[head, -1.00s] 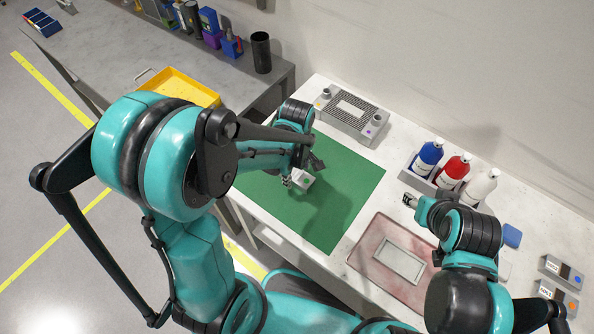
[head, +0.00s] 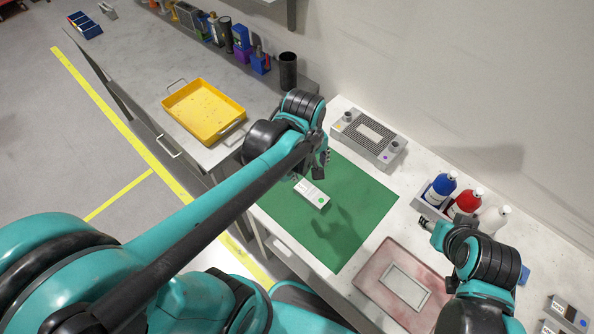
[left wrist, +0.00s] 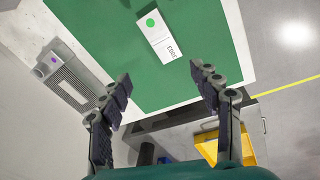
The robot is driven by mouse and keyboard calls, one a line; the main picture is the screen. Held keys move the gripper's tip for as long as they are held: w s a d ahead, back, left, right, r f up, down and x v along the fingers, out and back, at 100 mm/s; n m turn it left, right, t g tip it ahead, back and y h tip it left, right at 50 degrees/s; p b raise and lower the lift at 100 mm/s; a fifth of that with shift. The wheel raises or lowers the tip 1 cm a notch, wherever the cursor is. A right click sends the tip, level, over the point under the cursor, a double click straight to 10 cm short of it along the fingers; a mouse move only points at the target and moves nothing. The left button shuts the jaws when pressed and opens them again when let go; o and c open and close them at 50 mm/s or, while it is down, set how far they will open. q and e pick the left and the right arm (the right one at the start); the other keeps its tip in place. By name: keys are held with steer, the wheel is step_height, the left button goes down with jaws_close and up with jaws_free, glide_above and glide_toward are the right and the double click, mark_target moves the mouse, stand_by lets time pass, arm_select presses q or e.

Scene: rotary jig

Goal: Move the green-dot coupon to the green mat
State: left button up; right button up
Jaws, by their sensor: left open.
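The green-dot coupon (head: 312,194) is a white block with a green dot and printed marks. It lies on the green mat (head: 345,190), and it also shows in the left wrist view (left wrist: 160,37) with its dot and number facing up. My left gripper (head: 312,178) is just behind the coupon in the head view. In the left wrist view its fingers (left wrist: 160,85) are spread apart with nothing between them, and the coupon lies beyond the fingertips, clear of them. My right gripper (head: 424,223) is near the bottle rack; its fingers are too small to judge.
A grey jig plate (head: 362,148) stands behind the mat. A pink tray (head: 365,288) with a grey frame is at the front right. Blue, red and white bottles (head: 464,203) stand in a rack. A yellow tray (head: 190,125) sits on the side bench.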

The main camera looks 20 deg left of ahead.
arm_select(q)
steer(key=s+a+r+m+t, duration=0.2)
steer(key=s+m+t, duration=0.3)
steer(key=m, duration=0.5)
steer(key=shift+s+a+r, duration=0.35)
steer(key=shift+r, duration=0.55)
step_height(320, 180, down, 5)
steer(key=b, duration=0.4)
steer(key=shift+r+b, duration=0.1)
steer(key=shift+b, duration=0.25)
